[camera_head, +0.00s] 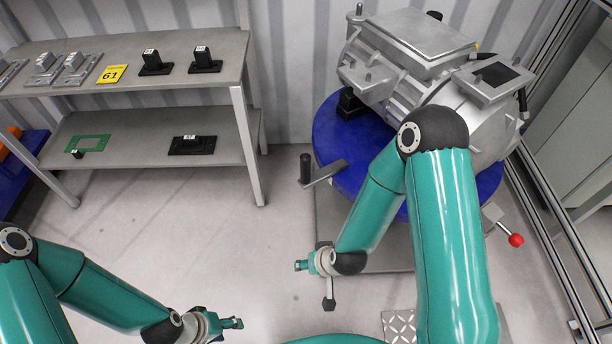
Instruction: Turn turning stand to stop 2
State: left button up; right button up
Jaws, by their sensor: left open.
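The turning stand has a round blue top (333,142) that carries a large grey drive unit (420,48). A crank-like handle with a black grip (305,168) sticks out at the stand's left side. A lever with a red ball (515,240) sticks out at its lower right. Stop marks are not readable. My left gripper (238,323) is open and empty at the bottom, well apart from the stand. My right arm covers part of the stand, and its gripper (309,270) is over the floor below the black grip. Its fingers are too small to judge.
A grey two-level shelf table (140,47) at the left holds black blocks, metal parts and a yellow 61 plate (112,74). A metal frame (550,200) runs along the right. The floor between shelf and stand is clear.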

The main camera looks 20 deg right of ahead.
jog(key=w+f+t+h+b, duration=0.2)
jog(key=w+f+t+b, duration=0.15)
jog(key=w+b, duration=0.45)
jog(key=m+t+h+b, duration=0.4)
jog(key=t+h+b, duration=0.5)
jog(key=b, duration=1)
send_near(305, 171)
pick_arm(q)
notch_tip(305, 171, down, 33)
jog(key=b, duration=0.3)
pick_arm(e)
jog(key=shift+g+h, duration=0.3)
jog(key=shift+g, duration=0.35)
jog(key=x, duration=1.1)
jog(key=shift+w+a+r, duration=0.25)
jog(key=shift+w+r, duration=0.05)
jog(key=shift+w, duration=0.15)
grip_shut()
jog(key=shift+d, duration=0.1)
